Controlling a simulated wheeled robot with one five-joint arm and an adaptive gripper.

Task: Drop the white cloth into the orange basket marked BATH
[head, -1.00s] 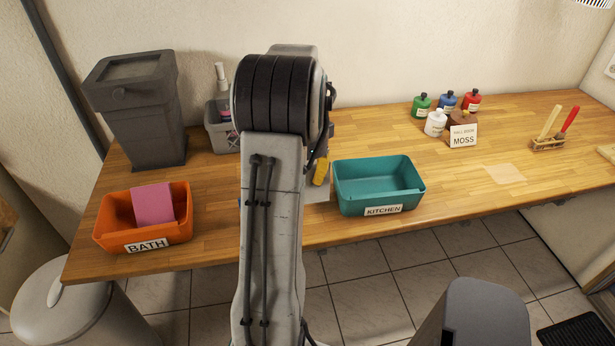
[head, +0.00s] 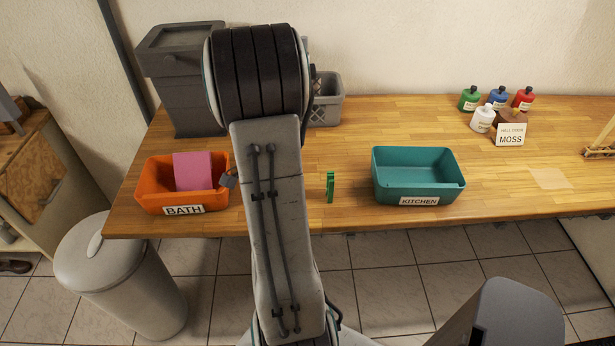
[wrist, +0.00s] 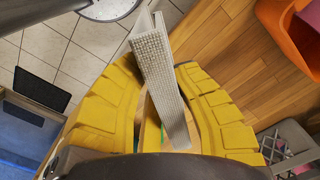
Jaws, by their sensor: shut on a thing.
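The white cloth (wrist: 165,85) is a folded, ribbed strip in the wrist view. My gripper (wrist: 158,80) has its yellow fingers shut on it, one on each side. In the head view my arm hides the cloth and most of the gripper; a small grey part shows at the right end of the orange basket. The orange basket (head: 150,190), marked BATH, stands at the left front of the wooden table with a pink cloth (head: 193,171) in it. It also shows at the upper right of the wrist view (wrist: 279,36), apart from the white cloth.
A teal basket (head: 420,180) marked KITCHEN stands right of my arm, with a small green object (head: 330,187) between. A dark grey bin (head: 188,95) and a grey lattice basket (head: 326,105) stand behind. A floor bin (head: 120,275) is below the table's left front.

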